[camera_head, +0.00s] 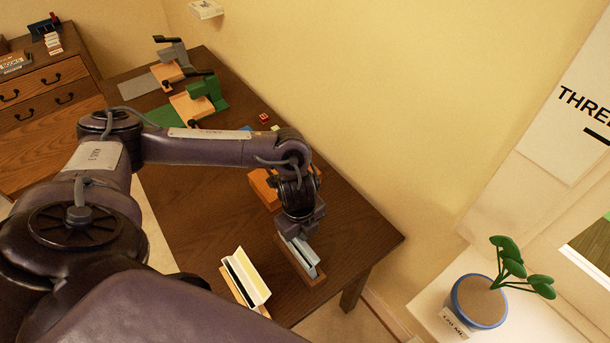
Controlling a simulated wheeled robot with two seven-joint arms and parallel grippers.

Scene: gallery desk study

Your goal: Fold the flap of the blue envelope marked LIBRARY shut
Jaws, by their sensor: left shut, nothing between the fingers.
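The state of the flap is hidden. My right gripper is not in view.
A cream envelope (247,270) with a raised flap stands in another holder to the left. An orange wooden thing (262,185) sits behind my forearm. Green (205,92) and grey (172,55) desk devices stand farther back. A potted plant (482,300) is at right, off the desk (365,232).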

